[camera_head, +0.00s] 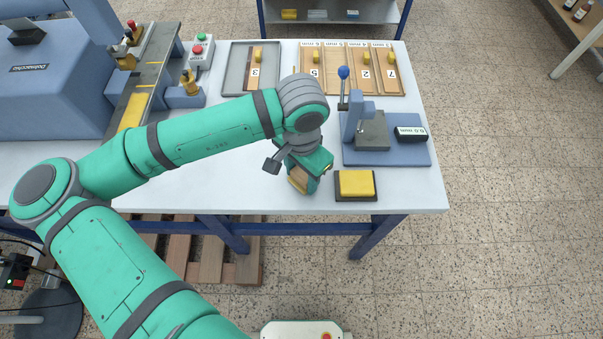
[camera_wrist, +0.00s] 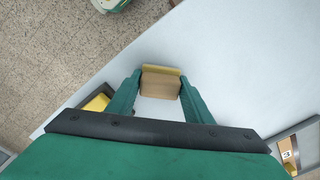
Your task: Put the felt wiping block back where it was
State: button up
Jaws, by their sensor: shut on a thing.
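The felt wiping block (camera_wrist: 161,82), a tan wooden block with a yellow layer along its far edge, sits between the two green fingers of my gripper (camera_wrist: 159,90) in the wrist view. The fingers are shut on its sides. In the head view my gripper (camera_head: 304,183) points down near the front edge of the white table, and the block (camera_head: 298,180) shows partly at its tip. The fingers and wrist hide the rest. I cannot tell whether the block touches the table. A yellow pad in a dark tray (camera_head: 343,199) lies just right of my gripper, apart from it.
Behind the tray stands a blue-grey hand press (camera_head: 425,155) with a blue-knobbed lever. Numbered wooden trays (camera_head: 335,93) and a grey tray (camera_head: 233,82) line the back. A large blue-grey machine (camera_head: 60,95) fills the left. White tabletop (camera_head: 235,185) left of my gripper is clear.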

aim_at(302, 174)
jog(key=shift+f, duration=0.15)
jog(key=o, duration=1.1)
notch_tip(302, 174, up, 12)
dwell(0.3)
jog(key=shift+r, duration=0.2)
